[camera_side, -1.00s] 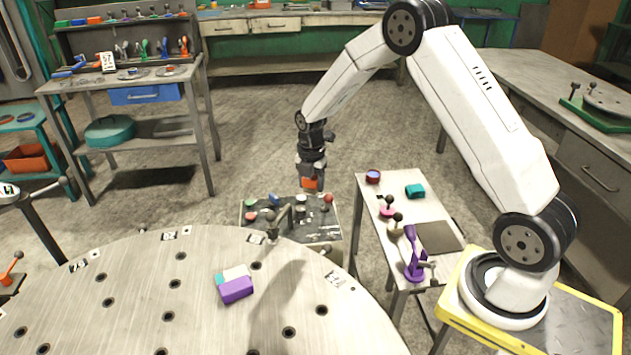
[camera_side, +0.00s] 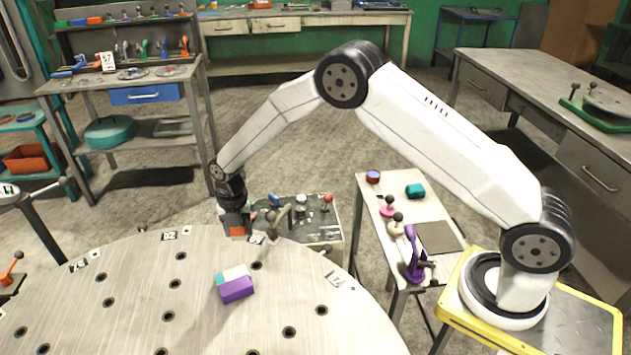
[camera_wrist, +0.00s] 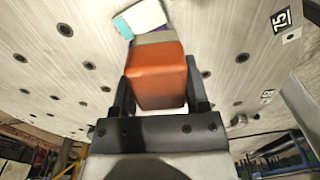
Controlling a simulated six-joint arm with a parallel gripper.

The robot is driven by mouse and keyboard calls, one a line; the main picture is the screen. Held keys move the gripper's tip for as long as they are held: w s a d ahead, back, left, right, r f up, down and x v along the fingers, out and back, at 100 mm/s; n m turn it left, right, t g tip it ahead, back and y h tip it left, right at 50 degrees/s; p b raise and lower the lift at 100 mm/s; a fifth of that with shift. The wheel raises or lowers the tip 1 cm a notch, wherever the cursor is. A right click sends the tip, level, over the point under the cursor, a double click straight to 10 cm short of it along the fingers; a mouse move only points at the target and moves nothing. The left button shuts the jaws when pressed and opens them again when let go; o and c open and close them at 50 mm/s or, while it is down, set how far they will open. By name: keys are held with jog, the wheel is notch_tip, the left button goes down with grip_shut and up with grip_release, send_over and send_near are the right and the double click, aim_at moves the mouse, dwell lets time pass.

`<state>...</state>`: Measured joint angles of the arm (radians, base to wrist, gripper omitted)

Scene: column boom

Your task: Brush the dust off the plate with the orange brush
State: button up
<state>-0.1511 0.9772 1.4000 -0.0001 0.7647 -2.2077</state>
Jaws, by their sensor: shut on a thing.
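The orange brush (camera_wrist: 157,76) is a block with a grey strip at its far end in the wrist view. My gripper (camera_wrist: 160,92) is shut on it, with one dark finger on each side. In the side view the brush (camera_side: 237,230) shows below my gripper (camera_side: 235,216), at the far edge of the plate (camera_side: 130,275). I cannot tell whether it touches the plate. The plate is a large round grey metal top with several dark holes. I cannot make out dust on it.
A purple, white and teal block (camera_side: 236,288) lies on the plate, in front of the brush. A control panel with knobs (camera_side: 318,222) stands just behind the plate. A small side table (camera_side: 440,236) with a purple clamp (camera_side: 413,256) stands to the right. Most of the plate is clear.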

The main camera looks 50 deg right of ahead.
jog(key=shift+f, duration=2.3)
